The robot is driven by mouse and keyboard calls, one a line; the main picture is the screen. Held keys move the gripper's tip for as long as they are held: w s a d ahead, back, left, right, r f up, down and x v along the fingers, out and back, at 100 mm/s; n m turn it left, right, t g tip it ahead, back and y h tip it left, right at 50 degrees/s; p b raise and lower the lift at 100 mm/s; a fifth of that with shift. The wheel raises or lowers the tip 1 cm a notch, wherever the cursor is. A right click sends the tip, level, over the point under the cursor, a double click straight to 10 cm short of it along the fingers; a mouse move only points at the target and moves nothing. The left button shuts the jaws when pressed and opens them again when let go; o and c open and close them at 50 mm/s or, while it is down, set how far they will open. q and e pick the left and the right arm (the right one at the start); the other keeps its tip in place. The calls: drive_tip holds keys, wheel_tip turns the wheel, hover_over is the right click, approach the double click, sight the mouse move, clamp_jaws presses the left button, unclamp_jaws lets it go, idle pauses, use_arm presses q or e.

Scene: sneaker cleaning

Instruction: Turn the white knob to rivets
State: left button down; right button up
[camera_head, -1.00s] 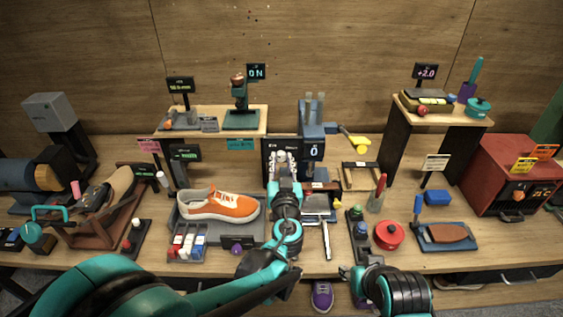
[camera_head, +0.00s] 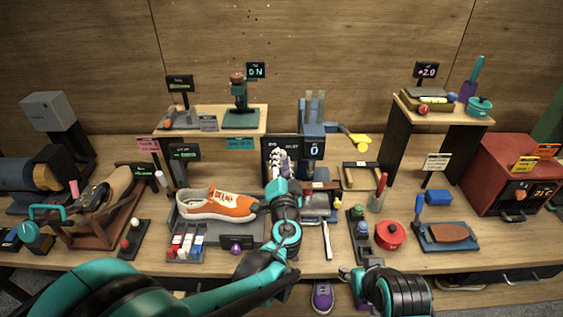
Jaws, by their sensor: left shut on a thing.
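A black panel (camera_head: 267,147) with small white lettering stands upright at the middle back of the bench. My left gripper (camera_head: 279,157) is in front of this panel and is shut on the white knob. The gripper covers the knob almost fully, so its pointer direction cannot be made out. Part of the panel's lettering shows above and right of the fingers. My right gripper (camera_head: 346,272) is low at the front edge of the bench, away from the panel, and too small and dark to tell open from shut.
An orange sneaker (camera_head: 218,205) lies on a grey tray left of my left arm. A blue press (camera_head: 313,140) with a 0 display stands just right of the panel.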

use_arm(q)
drive_tip(key=m+h, duration=0.1)
drive_tip(key=m, duration=1)
drive_tip(key=shift+b, duration=0.3)
drive_tip(key=shift+m, duration=0.4)
drive_tip(key=c, duration=1.2)
unclamp_jaws()
drive_tip(key=s, duration=1.2)
drive_tip(key=shift+f, duration=0.35)
